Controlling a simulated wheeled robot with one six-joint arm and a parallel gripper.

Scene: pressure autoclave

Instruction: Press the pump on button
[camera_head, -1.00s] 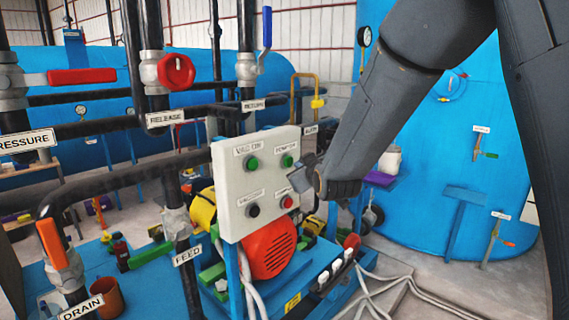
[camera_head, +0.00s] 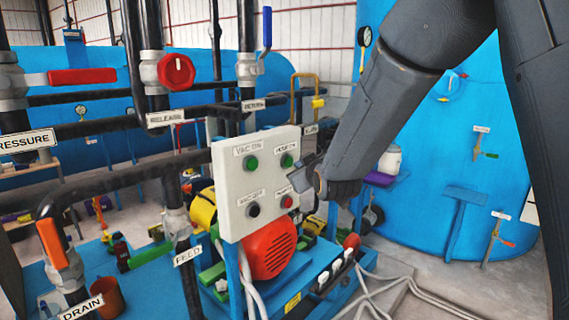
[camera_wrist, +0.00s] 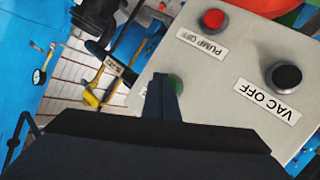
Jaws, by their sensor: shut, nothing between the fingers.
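A white control panel (camera_head: 231,190) has two green buttons on top, with a black and a red one below. The pump on button (camera_head: 287,160) is the green one at the upper right. In the wrist view the panel (camera_wrist: 235,50) appears upside down, and the green button (camera_wrist: 177,85) is partly hidden behind my fingers. My gripper (camera_head: 305,178) is shut and empty at the panel's right edge, below and right of the pump on button. In the wrist view my fingertips (camera_wrist: 162,80) overlap the button's edge. I cannot tell whether they touch it.
The red pump off button (camera_head: 287,201), the green vac on button (camera_head: 251,162) and the black vac off button (camera_head: 253,210) are close by. A red motor (camera_head: 268,250) sits under the panel. Black pipes with a red valve wheel (camera_head: 176,71) stand at left.

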